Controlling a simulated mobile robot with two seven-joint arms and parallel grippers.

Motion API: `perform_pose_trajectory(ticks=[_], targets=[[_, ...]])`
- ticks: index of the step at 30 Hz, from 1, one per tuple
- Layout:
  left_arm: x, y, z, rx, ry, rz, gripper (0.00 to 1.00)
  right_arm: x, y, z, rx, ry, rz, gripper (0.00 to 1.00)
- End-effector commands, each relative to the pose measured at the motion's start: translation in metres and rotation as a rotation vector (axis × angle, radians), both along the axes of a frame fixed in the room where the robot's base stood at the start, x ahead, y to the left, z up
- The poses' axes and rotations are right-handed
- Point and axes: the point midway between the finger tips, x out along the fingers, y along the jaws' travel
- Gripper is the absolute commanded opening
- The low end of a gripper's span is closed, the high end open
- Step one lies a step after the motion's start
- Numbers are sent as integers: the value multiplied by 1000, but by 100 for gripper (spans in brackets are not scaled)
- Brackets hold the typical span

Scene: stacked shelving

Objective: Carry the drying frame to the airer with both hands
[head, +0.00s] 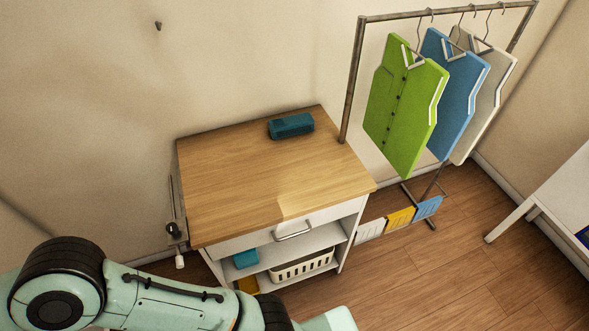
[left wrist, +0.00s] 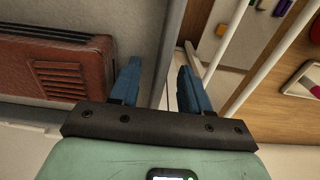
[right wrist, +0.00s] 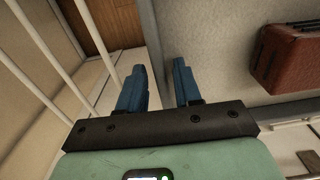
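Thin white bars (left wrist: 227,42) run past the right finger in the left wrist view; white bars (right wrist: 95,38) also cross the left side of the right wrist view. They may belong to the drying frame, but I cannot tell. My left gripper (left wrist: 158,66) has its blue fingers apart, with nothing visibly held. My right gripper (right wrist: 160,65) also has its fingers apart, with nothing visibly held. Neither gripper shows in the head view. A metal rack (head: 352,85) with hanging green, blue and pale shirts stands at right; I cannot tell whether it is the airer.
A wood-topped cart (head: 255,175) with a teal case (head: 291,125) stands beside the rack. A white basket (head: 302,268) is on its lower shelf. A white table (head: 560,185) is at far right. A red-brown case (left wrist: 45,65) shows in both wrist views.

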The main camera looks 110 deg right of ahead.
Motion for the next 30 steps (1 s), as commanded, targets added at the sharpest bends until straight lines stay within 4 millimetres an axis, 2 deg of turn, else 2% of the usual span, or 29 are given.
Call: perform_pose_trajectory(ticks=[2, 10, 14, 17, 24, 30], targets=[[0, 0, 0, 0, 0, 0, 68, 0, 0, 0, 0, 0, 0, 34], [0, 0, 0, 0, 1, 0, 68, 0, 0, 0, -1, 2, 0, 34], [0, 0, 10, 0, -1, 0, 68, 1, 0, 2, 0, -1, 0, 34], [0, 0, 27, -1, -4, 0, 68, 2, 0, 7, 0, -4, 0, 34], [0, 0, 81, -1, -6, 0, 68, 9, 0, 23, 0, -17, 0, 34], [-1, 0, 111, 0, -3, 0, 68, 14, 0, 34, 0, -27, 0, 34]])
